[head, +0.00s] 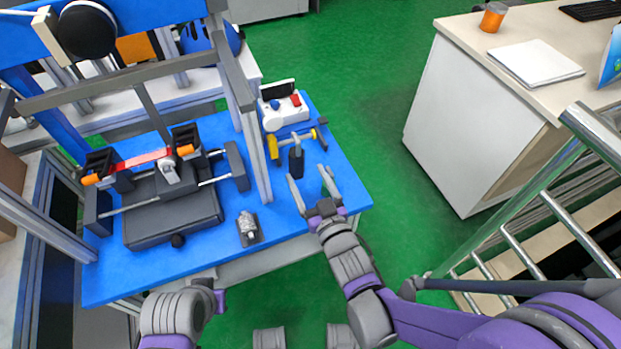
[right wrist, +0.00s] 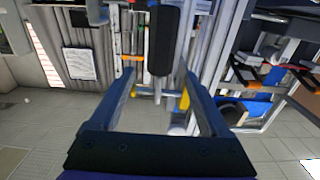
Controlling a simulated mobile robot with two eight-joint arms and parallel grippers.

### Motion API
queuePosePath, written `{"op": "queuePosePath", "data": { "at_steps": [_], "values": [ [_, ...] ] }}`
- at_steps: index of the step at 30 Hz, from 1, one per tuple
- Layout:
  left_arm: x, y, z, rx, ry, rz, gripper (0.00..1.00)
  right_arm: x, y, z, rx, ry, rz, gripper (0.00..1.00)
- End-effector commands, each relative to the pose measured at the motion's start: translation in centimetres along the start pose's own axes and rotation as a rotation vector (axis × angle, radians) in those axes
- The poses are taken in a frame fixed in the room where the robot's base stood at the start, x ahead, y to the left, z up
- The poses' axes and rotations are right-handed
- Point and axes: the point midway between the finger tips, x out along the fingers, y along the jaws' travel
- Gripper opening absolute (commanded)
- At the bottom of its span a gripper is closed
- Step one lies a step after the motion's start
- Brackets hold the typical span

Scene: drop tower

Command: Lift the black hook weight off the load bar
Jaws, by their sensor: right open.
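The black hook weight (head: 296,161) hangs from the load bar (head: 313,133), a grey bar with yellow parts, near the right side of the blue table. In the right wrist view the weight (right wrist: 160,45) shows as a dark upright block beyond and between my fingers. My right gripper (head: 307,173) is open and empty, just in front of the weight and slightly to its right. I cannot tell how far its fingertips (right wrist: 160,77) are from the weight.
A grey upright post (head: 257,150) stands left of the weight. A white device (head: 285,110) with a red button sits behind the bar. A small metal object (head: 248,228) stands at the table's front. A metal railing (head: 525,200) is at the right, with green floor between.

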Motion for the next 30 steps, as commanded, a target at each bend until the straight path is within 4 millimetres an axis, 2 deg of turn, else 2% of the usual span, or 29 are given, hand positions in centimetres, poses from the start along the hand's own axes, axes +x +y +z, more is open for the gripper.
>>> {"op": "queuePosePath", "data": {
  "at_steps": [5, 12, 18, 24, 30],
  "values": [
    [0.0, 0.0, 0.0, 0.0, 0.0, 0.0, 0.0, 2.4, 0.0, -0.1, 0.002, 0.0, 0.001, 0.81],
    [0.3, 0.0, 0.1, 0.0, -0.001, 0.0, 0.0, 6.8, 0.1, -0.1, 0.002, -0.002, 0.001, 0.81],
    [0.6, 0.0, 0.1, 0.0, -0.002, 0.0, 0.0, 9.4, 0.1, -0.1, 0.0, -0.002, 0.002, 0.81],
    [0.6, 0.0, 0.1, 0.0, -0.002, 0.0, 0.0, 10.4, 0.1, -0.1, 0.001, -0.002, 0.002, 0.81],
    [0.6, 0.0, 0.1, 0.0, -0.002, 0.0, 0.0, 10.4, 0.1, -0.1, 0.001, -0.002, 0.002, 0.81]
  ]
}}
